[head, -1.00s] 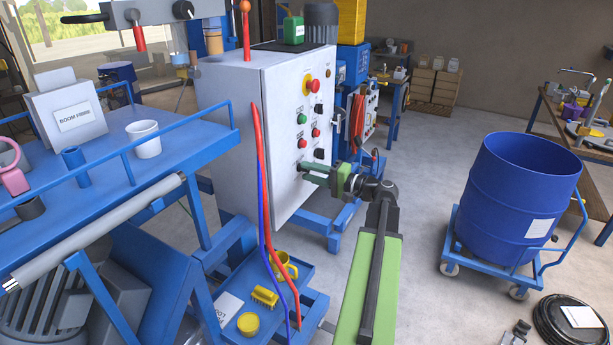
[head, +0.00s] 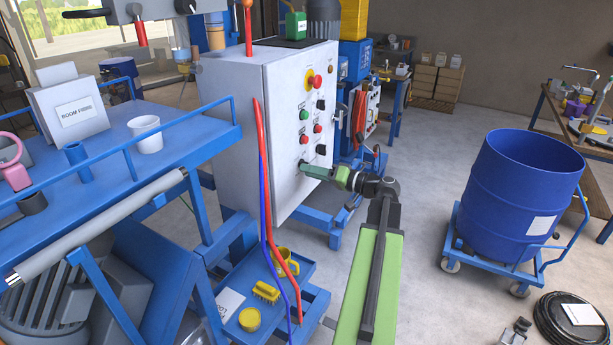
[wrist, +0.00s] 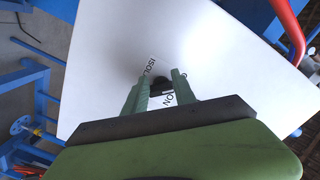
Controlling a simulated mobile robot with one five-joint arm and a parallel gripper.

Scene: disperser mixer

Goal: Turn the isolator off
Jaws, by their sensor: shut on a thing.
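The pale grey control cabinet (head: 225,105) stands at the centre of the head view, its front panel facing right. My gripper (head: 305,168) reaches the lower part of that panel from the right. In the wrist view, the dark isolator knob (wrist: 160,86) sits between the two green fingers of my gripper (wrist: 160,84), which are shut on it. A white label (wrist: 151,63) beginning "ISOL" is beside the knob, and "ON" shows below it, partly covered. The knob's exact angle is hard to read. In the head view my fingers hide the knob.
A red stop button (head: 315,81), green and red buttons and black selectors sit above my gripper. Red and blue hoses (head: 264,180) hang left of the panel. A blue drum (head: 520,190) on a trolley stands right, with open floor between.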

